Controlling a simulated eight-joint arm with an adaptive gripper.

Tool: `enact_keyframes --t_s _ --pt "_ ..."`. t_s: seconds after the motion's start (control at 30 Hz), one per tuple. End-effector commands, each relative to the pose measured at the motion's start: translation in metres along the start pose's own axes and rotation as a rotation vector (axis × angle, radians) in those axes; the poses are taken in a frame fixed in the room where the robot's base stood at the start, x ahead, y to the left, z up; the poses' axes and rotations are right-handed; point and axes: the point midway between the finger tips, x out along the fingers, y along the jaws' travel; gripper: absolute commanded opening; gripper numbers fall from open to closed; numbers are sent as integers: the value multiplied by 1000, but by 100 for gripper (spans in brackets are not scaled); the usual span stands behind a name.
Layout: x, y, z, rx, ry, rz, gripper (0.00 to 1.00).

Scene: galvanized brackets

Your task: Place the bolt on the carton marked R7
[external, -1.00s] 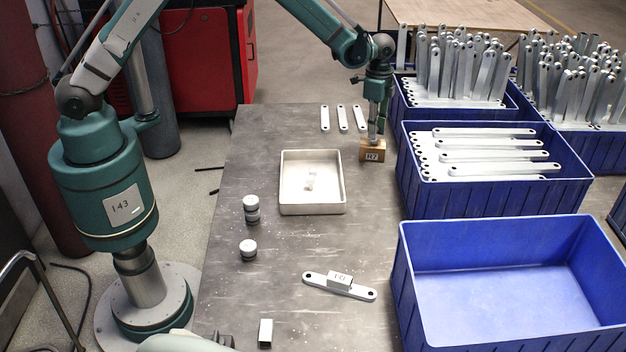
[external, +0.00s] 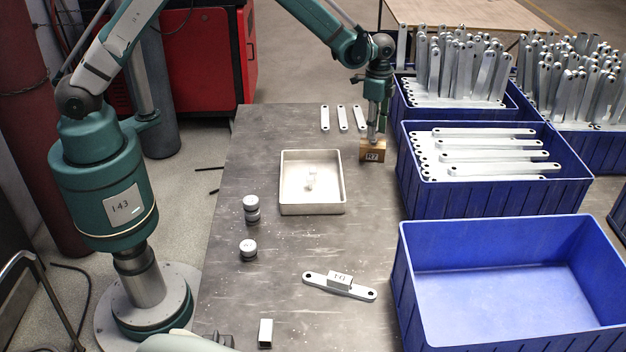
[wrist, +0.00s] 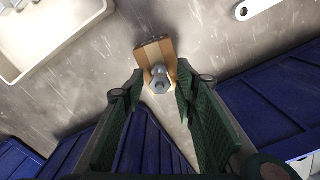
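The carton marked R7 (external: 372,154) is a small brown box on the grey table, below my gripper (external: 376,118). A grey metal bolt (external: 373,136) is upright at the carton's top, its lower end appearing to rest there. In the wrist view the bolt (wrist: 159,82) shows head-first in front of the carton (wrist: 153,52). My gripper (wrist: 160,82) has one finger on each side of the bolt, with visible gaps, so it looks open around the bolt and not touching it.
A shallow metal tray (external: 313,208) lies left of the carton. Flat brackets (external: 342,118) lie behind it. A blue crate with brackets (external: 500,195) stands close on the right; an empty blue crate (external: 500,232) is nearer. A bracket with a marked block (external: 340,282) lies in front.

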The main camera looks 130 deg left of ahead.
Motion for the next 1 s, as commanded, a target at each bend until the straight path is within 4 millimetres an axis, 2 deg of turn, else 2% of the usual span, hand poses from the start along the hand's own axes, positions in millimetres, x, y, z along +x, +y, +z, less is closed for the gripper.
enact_keyframes --t_s 0.27,0.7,1.0 --pt "-29 0 0 0 0 0 30" --pt "-97 0 0 0 0 0 30" --pt "-120 0 0 0 0 0 30"
